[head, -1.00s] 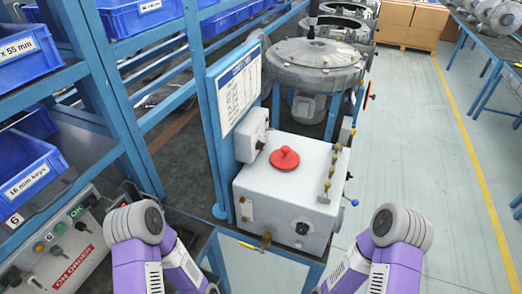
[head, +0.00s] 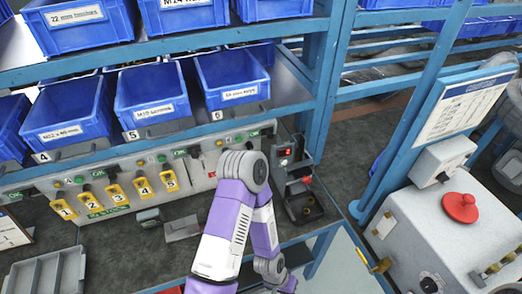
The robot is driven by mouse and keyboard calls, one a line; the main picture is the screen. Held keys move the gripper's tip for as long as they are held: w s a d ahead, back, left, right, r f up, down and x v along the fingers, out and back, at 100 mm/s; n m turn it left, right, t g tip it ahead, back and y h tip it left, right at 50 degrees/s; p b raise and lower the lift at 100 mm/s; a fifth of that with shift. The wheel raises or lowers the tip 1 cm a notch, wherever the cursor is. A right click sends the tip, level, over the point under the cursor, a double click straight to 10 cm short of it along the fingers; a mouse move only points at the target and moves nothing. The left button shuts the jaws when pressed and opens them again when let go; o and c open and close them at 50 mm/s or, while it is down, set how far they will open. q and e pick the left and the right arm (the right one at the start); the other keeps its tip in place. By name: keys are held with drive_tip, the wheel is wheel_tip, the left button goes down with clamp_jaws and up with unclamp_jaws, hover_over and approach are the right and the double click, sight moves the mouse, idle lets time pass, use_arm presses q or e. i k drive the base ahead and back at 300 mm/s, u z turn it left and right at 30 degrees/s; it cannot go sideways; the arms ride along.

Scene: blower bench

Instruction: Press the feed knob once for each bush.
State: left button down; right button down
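A small dark dispenser-like unit (head: 298,185) stands at the right end of the bench. It has a small lit red display (head: 287,152) and a small red knob (head: 307,180) on its side. Small brass-coloured round parts, possibly bushes, show in its lower front; they are too small to tell for sure. A larger red mushroom knob (head: 461,207) sits on top of a pale box machine (head: 440,235) at the right. No label shows which is the feed knob. One purple and white arm of mine rises in front of the bench; neither gripper is in view.
Blue bins (head: 152,93) fill the rack shelves above. A grey panel (head: 200,165) with yellow numbered tags (head: 142,187) runs along the bench. A grey divided tray (head: 45,275) is at lower left. A blue post (head: 405,130) stands right of the dark unit.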

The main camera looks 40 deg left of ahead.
sight(303, 172)
drive_tip(key=u, duration=0.4)
drive_tip(key=k, duration=0.45)
drive_tip(key=u, duration=0.45)
drive_tip(key=i, duration=0.5)
